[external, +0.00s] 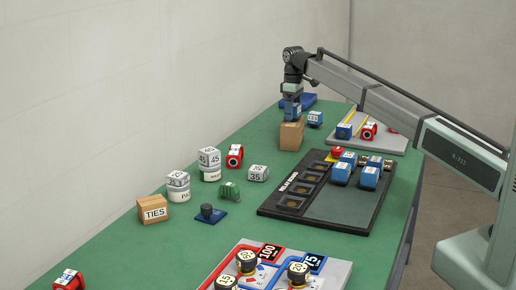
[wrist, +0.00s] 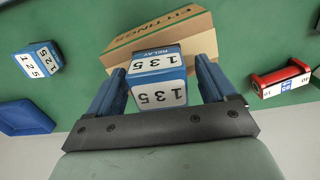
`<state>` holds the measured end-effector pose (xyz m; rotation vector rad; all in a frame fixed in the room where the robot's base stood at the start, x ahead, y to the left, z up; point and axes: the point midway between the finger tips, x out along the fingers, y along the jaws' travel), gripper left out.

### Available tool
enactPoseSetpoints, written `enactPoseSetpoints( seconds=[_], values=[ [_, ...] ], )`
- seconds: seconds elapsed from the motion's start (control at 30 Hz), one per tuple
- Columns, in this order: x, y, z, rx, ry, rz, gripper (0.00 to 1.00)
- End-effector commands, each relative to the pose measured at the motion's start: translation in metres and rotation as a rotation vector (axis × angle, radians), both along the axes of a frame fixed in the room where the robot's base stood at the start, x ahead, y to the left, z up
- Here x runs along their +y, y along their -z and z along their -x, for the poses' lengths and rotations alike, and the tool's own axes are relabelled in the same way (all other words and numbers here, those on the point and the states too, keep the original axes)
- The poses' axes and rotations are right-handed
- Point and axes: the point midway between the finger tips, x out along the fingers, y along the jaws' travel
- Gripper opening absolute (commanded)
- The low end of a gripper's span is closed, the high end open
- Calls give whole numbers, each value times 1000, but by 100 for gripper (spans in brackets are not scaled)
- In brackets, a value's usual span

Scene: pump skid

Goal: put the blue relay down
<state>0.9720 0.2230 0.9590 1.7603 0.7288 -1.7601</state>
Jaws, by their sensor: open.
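The blue relay (wrist: 157,79), with white faces marked 135, is between the two fingers of my gripper (wrist: 159,68) in the wrist view. The fingers are open, one on each side of it. The relay is over a cardboard box (wrist: 160,30) marked FITTINGS. In the external view my gripper (external: 291,108) is above this box (external: 291,136), at the far end of the green table. The fingers partly hide the relay there. It appears to rest on the box top, though the contact is hard to see.
Another blue relay (wrist: 38,60), marked 125, stands beside the box, near a blue tray (wrist: 24,118). A red part (wrist: 282,79) lies on the other side. Closer in the external view are a black-framed panel (external: 345,205) with blue relays and a TIES box (external: 153,210).

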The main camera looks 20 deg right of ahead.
Motion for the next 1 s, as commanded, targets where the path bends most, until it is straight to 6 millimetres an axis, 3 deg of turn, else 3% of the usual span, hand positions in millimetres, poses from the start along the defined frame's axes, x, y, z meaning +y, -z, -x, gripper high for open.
enactPoseSetpoints(
  seconds=[0.17,0.6,0.8,1.0],
  values=[
    [0,-17,-1,-2,0,-1,84],
    [0,-95,-1,-1,0,0,84],
    [0,-116,-1,-1,0,-1,84],
    [0,-122,0,0,0,0,84]
  ],
)
